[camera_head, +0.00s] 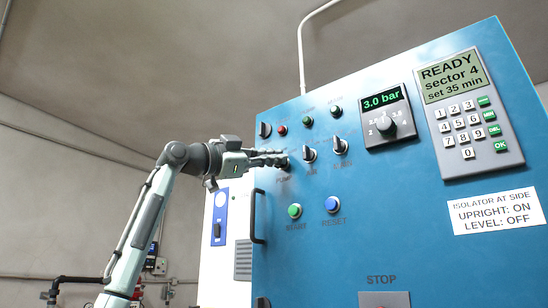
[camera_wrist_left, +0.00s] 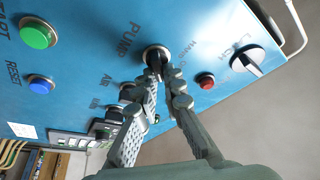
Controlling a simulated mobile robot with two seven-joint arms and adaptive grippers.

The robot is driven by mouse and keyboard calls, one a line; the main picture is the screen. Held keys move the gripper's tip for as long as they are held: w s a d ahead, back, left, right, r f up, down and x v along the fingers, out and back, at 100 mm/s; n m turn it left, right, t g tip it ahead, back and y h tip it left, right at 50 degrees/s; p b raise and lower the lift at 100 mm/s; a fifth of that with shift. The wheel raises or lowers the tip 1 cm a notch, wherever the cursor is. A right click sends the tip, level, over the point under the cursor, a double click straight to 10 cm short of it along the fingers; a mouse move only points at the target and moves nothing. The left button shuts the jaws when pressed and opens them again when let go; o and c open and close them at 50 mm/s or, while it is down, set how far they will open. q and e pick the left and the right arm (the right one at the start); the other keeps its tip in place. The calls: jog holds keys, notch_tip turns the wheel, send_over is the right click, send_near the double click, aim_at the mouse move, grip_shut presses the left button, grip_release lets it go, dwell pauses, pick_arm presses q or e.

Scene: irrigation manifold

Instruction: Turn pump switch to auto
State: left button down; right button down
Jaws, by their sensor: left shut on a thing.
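The pump switch (camera_wrist_left: 156,52) is a dark round knob on the blue panel, with the label PUMP beside it in the left wrist view. My left gripper (camera_wrist_left: 164,72) is shut on this switch, one finger on each side of its grip. In the head view my left gripper (camera_head: 282,160) reaches in from the left, its fingertips at the panel just above the PUMP label. The fingers cover most of the knob there, so its pointer direction cannot be read. The auto mark is not clearly legible. My right gripper is not in view.
Two more rotary switches (camera_head: 310,154) sit right of the pump switch. A green START button (camera_head: 295,211) and a blue RESET button (camera_head: 332,204) are below. A black handle (camera_head: 257,216) sticks out at the panel's left edge. The display (camera_head: 453,79) reads READY, sector 4.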

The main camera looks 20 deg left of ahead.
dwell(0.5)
pick_arm(q)
jog(key=c, duration=1.6)
grip_release()
jog(key=shift+c, duration=0.2)
jog(key=v, duration=1.2)
jog(key=shift+a, duration=0.1)
